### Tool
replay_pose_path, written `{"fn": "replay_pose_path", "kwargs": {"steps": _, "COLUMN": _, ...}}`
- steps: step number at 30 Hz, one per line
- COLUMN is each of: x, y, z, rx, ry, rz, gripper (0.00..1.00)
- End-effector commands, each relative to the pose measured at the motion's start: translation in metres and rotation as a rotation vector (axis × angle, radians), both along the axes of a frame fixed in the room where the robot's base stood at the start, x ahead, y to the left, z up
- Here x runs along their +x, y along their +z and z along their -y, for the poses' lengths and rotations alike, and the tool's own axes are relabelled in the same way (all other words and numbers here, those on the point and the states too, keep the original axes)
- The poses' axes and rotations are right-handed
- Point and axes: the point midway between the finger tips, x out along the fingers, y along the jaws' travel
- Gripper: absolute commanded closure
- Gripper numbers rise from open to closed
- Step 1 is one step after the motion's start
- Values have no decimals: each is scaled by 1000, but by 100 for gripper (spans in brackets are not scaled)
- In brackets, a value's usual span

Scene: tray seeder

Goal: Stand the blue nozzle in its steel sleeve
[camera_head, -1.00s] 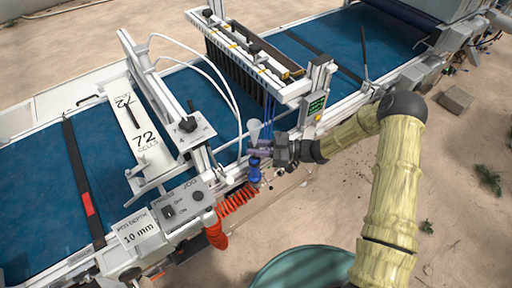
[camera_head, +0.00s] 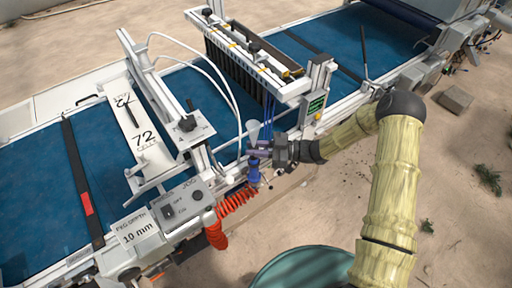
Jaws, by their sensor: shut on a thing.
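The blue nozzle (camera_head: 254,175) is small and upright in the head view, at the front edge of the seeder. A pale, cone-shaped tip (camera_head: 253,132) shows above my gripper, in line with the blue part. An orange coiled hose (camera_head: 236,200) runs from near its lower end. My gripper (camera_head: 261,151) comes in from the right and is shut on the nozzle, its fingers crossing the upper part. I cannot make out the steel sleeve; the nozzle's lower end lies close to the machine's front rail, and whether they touch is unclear.
A grey control box (camera_head: 184,201) stands left of the nozzle. The white seeder gantry (camera_head: 316,92) rises just behind and right of my gripper. The blue belt (camera_head: 180,85) runs behind. A green round bin (camera_head: 300,268) stands in front; bare sand lies to the right.

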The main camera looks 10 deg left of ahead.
Motion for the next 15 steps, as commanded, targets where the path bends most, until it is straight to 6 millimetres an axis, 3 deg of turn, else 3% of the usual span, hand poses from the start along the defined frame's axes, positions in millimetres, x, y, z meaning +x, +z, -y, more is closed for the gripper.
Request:
{"fn": "replay_pose_path", "kwargs": {"steps": 2, "x": 1, "y": -1, "z": 1, "rx": 1, "ry": -3, "rz": -1, "gripper": 100}}
{"fn": "replay_pose_path", "kwargs": {"steps": 3, "x": 1, "y": -1, "z": 2, "rx": 1, "ry": -3, "rz": 0, "gripper": 77}}
{"fn": "replay_pose_path", "kwargs": {"steps": 7, "x": 1, "y": -1, "z": 2, "rx": 1, "ry": -4, "rz": -1, "gripper": 53}}
{"fn": "replay_pose_path", "kwargs": {"steps": 15, "x": 1, "y": -2, "z": 2, "rx": -1, "ry": -4, "rz": -1, "gripper": 53}}
